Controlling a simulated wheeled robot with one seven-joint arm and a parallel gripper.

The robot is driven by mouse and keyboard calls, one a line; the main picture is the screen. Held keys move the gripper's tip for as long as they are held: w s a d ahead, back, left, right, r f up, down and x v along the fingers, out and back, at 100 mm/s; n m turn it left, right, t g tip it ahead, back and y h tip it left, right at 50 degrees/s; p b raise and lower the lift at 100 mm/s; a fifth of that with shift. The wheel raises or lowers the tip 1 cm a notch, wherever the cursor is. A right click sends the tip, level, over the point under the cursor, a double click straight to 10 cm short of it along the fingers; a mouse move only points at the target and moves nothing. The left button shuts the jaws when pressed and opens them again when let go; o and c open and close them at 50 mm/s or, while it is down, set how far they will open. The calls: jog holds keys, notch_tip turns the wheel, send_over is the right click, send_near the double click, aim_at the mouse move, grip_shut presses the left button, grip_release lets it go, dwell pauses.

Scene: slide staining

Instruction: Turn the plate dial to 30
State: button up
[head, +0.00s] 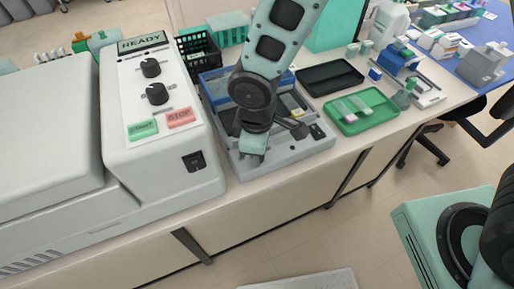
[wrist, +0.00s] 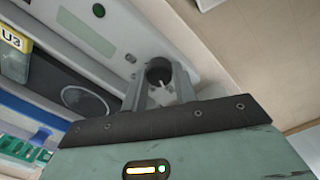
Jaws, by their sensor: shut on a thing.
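My gripper (wrist: 160,93) is shut on the plate dial (wrist: 158,68), a dark round knob with a white pointer mark, on the front of a grey device. One finger is on each side of the dial. I cannot read any scale numbers around it. In the head view my gripper (head: 252,155) points down at the front left of the grey device (head: 286,152). My gripper and arm hide the dial there.
A white machine (head: 160,160) with a READY display, two black knobs and START and STOP buttons stands close on the left. To the right are a green tray (head: 380,118) with slides and a black tray (head: 330,78). The bench's front edge is near my gripper.

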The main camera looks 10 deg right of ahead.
jog(key=o, duration=1)
jog(key=r, duration=1.7)
jog(key=shift+s+a+r, duration=0.15)
jog(key=shift+s+r, duration=0.1)
jog(key=shift+s, duration=0.1)
jog(key=s+d+m, duration=0.2)
jog(key=s+d, duration=0.1)
jog(key=s+d+f+m, duration=0.1)
jog(key=s+d+m, duration=0.1)
jog(key=s+d, duration=0.1)
jog(key=s+d+f+m, duration=0.1)
jog(key=s+d+m, duration=0.1)
jog(key=s, duration=0.3)
jog(key=shift+s+d+m+g+y, duration=0.15)
jog(key=shift+d+m+g+y, duration=0.2)
jog(key=shift+d, duration=0.2)
